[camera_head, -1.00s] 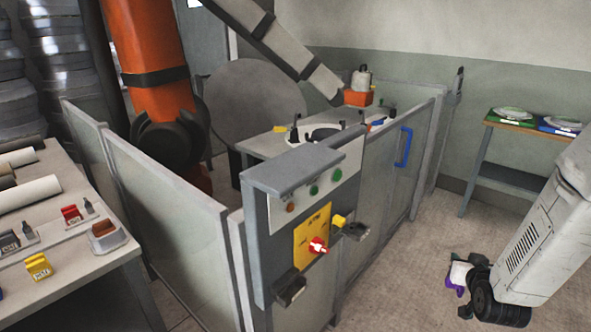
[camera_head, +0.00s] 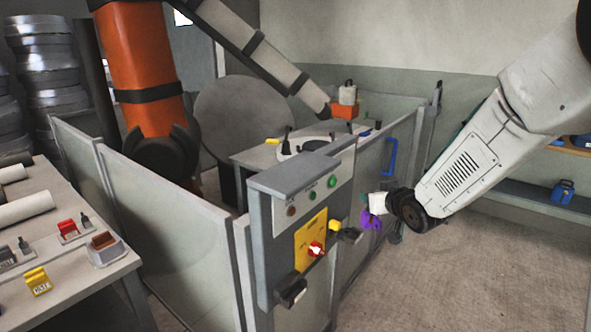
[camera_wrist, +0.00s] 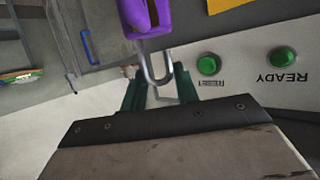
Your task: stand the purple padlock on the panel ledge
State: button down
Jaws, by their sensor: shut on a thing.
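The purple padlock (camera_head: 372,220) hangs in the air in the head view, in front of the fence and right of the panel. My gripper (camera_head: 378,203) is shut on it. In the wrist view my gripper's dark green fingers (camera_wrist: 160,90) close around the metal shackle, and the purple body (camera_wrist: 150,20) sits beyond them, cut by the top edge. The grey control panel (camera_head: 262,225) stands left of my gripper. It has a flat grey top ledge (camera_head: 295,168) and small dark shelves at its lower front (camera_head: 292,293) and right side (camera_head: 347,235). The padlock is apart from all of these.
A red knob (camera_head: 316,248) on a yellow plate and a yellow block (camera_head: 337,222) stick out from the panel. A blue handle (camera_head: 389,157) is on the fence (camera_head: 350,190) behind my gripper. A table (camera_head: 75,285) with tagged locks stands at left. The floor at front right is clear.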

jog(key=s+a+r+n+g+y, duration=0.1)
jog(key=s+a+r+n+y, duration=0.15)
jog(key=r, duration=0.75)
jog(key=s+a+r+n+g+y, duration=0.1)
jog(key=a+r+n+y, duration=0.15)
jog(key=r, duration=0.75)
jog(key=s+a+r+n+g+y, duration=0.3)
jog(key=s+r, duration=0.4)
jog(key=s, duration=0.6)
jog(key=x, duration=1.7)
jog(key=shift+r+h, duration=0.3)
jog(key=shift+w+f, duration=0.1)
jog(key=shift+w, duration=0.05)
jog(key=c, duration=1.1)
grip_release()
jog(key=shift+o, duration=0.2)
